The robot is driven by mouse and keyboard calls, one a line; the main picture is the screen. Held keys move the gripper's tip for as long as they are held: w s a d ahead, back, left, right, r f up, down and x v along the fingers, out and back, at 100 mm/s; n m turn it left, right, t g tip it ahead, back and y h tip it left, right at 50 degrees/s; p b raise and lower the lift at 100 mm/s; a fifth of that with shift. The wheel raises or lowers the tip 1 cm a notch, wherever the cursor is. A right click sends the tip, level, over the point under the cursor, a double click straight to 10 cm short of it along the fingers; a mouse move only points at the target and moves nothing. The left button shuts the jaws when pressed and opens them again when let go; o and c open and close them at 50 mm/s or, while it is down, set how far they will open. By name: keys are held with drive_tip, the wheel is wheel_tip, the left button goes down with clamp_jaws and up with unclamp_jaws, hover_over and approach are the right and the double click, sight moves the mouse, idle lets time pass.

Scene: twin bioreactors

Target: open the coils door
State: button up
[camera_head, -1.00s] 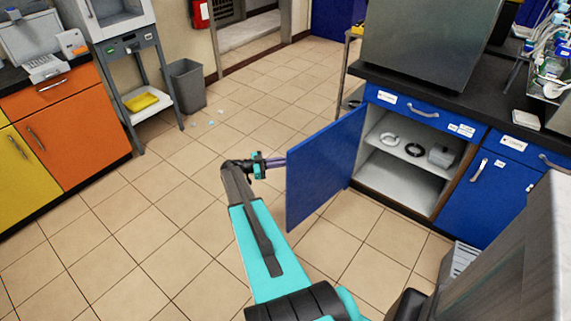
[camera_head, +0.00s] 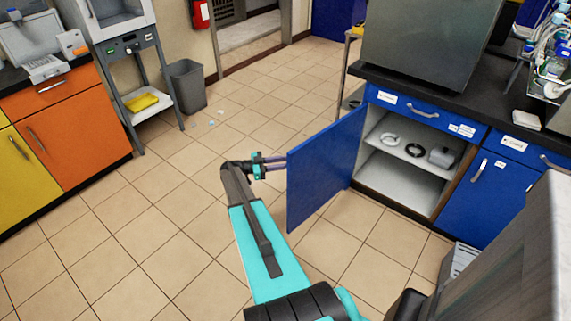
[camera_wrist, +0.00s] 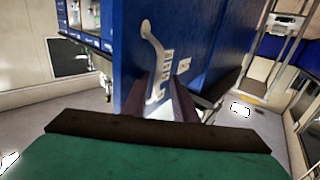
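The blue coils door (camera_head: 322,172) stands swung wide open from its cabinet, its face turned toward my arm; the wrist view also shows this blue panel (camera_wrist: 198,62). Its pale curved handle (camera_wrist: 152,50) and small white labels show in the wrist view. My gripper (camera_head: 275,167) is at the door's outer face, at its free-edge side. In the wrist view its dark fingers (camera_wrist: 163,105) are spread with a gap between them, and the handle's lower end shows in that gap. I see no clear grip on the handle.
The open cabinet (camera_head: 395,185) has a white shelf with a white ring (camera_head: 390,139), a black ring (camera_head: 414,150) and a grey block. A closed blue door (camera_head: 482,200) is to the right. Tiled floor (camera_head: 150,240) is clear left of my arm.

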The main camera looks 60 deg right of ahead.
drive_tip(key=b+v, duration=0.1)
drive_tip(key=v, duration=1.2)
drive_tip(key=shift+w+a, duration=0.15)
drive_tip(key=shift+w, duration=0.05)
